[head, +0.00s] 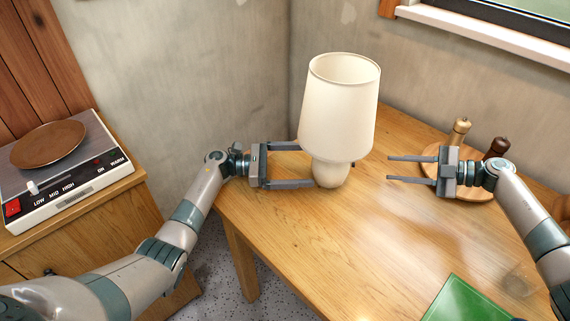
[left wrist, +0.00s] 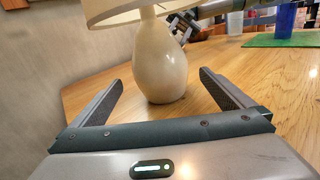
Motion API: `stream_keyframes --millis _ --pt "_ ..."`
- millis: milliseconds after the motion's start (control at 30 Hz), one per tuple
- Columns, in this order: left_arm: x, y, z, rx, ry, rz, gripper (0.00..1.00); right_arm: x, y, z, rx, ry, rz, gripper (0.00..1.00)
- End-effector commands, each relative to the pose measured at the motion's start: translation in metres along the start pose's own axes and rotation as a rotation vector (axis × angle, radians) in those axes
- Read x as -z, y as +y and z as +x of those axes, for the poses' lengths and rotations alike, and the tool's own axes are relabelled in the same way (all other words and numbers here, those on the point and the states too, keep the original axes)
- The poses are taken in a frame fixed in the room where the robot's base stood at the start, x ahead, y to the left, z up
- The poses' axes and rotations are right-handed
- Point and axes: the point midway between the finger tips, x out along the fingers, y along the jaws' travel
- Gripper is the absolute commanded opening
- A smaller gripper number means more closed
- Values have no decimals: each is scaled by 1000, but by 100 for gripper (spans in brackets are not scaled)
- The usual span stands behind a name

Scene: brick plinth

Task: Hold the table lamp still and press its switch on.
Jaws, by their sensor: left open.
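The table lamp (head: 331,174) stands upright on the wooden table, with a cream shade (head: 340,105) and a rounded cream base. The base also shows in the left wrist view (left wrist: 160,62). A small dark part (head: 353,164), perhaps the switch, shows at the base's right side. My left gripper (head: 308,166) is open at the lamp's left, its fingers pointing at the base. In the left wrist view the base stands between the fingertip lines, with gaps on both sides. My right gripper (head: 389,169) is open and empty, right of the lamp, fingers pointing towards it.
A round wooden board (head: 430,150) with two mills lies behind my right gripper. A green mat (head: 468,303) lies at the table's front right. A hotplate (head: 75,190) stands on a cabinet at left. The wooden table (head: 310,240) is clear in front of the lamp.

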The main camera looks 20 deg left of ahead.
Motion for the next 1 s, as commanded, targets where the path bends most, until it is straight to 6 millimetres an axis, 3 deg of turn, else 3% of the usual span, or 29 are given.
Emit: stream_keyframes --millis 300,500,700,1000 --pt "-1 0 54 1 -3 -1 100 0 0 0 0 0 0 31" --pt "0 0 78 1 -1 -2 100 0 0 0 0 0 0 31" --pt "0 0 90 1 -1 -1 100 0 0 0 0 0 0 31" --pt "0 0 91 0 0 -1 100 0 0 0 0 0 0 31"
